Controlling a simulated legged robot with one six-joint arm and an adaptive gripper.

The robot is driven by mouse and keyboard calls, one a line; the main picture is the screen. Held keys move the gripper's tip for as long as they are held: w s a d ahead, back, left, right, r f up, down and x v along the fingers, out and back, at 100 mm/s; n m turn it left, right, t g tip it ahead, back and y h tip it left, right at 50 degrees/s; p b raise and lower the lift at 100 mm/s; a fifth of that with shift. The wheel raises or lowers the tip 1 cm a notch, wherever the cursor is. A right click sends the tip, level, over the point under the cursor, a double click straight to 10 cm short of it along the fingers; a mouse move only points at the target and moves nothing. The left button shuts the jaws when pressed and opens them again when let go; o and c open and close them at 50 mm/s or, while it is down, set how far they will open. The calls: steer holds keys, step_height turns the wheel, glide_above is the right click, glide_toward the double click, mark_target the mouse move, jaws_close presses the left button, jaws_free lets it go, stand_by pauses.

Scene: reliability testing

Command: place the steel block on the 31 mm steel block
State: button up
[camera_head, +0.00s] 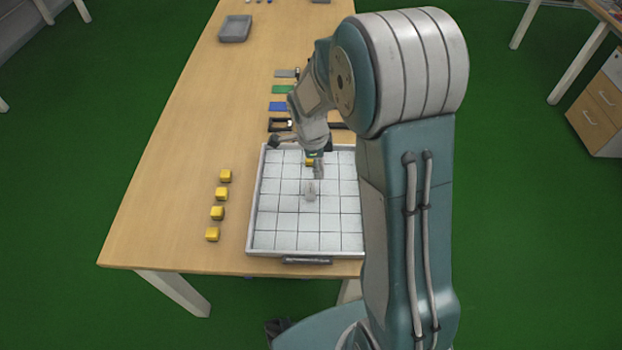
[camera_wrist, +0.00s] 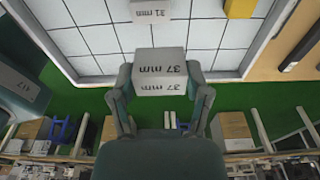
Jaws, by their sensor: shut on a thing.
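My gripper (camera_wrist: 160,88) is shut on a grey steel block (camera_wrist: 160,68) marked 37 mm, with one finger on each side. The 31 mm steel block (camera_wrist: 150,10) lies beyond it in the wrist view, partly cut off by the top edge. The two blocks look apart. In the head view a small pale block (camera_head: 311,192), likely the 31 mm one, sits on the white gridded tray (camera_head: 282,240). My gripper (camera_head: 318,168) is close by it there. I cannot make out the held block clearly in the head view.
A yellow block (camera_wrist: 240,8) is on the tray near the 31 mm block. Several yellow blocks (camera_head: 217,212) stand left of the tray. Blue (camera_head: 279,106) and green (camera_head: 282,89) pieces and a grey bin (camera_head: 235,29) lie farther back. The tray has a raised rim.

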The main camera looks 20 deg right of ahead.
mark_target(312, 187)
steer(key=shift+s+a+f, duration=0.1)
steer(key=shift+a+f, duration=0.55)
steer(key=f, duration=0.4)
steer(key=shift+s+a, duration=0.1)
steer(key=shift+a, duration=0.25)
steer(key=o, duration=1.3)
steer(key=shift+o, duration=0.2)
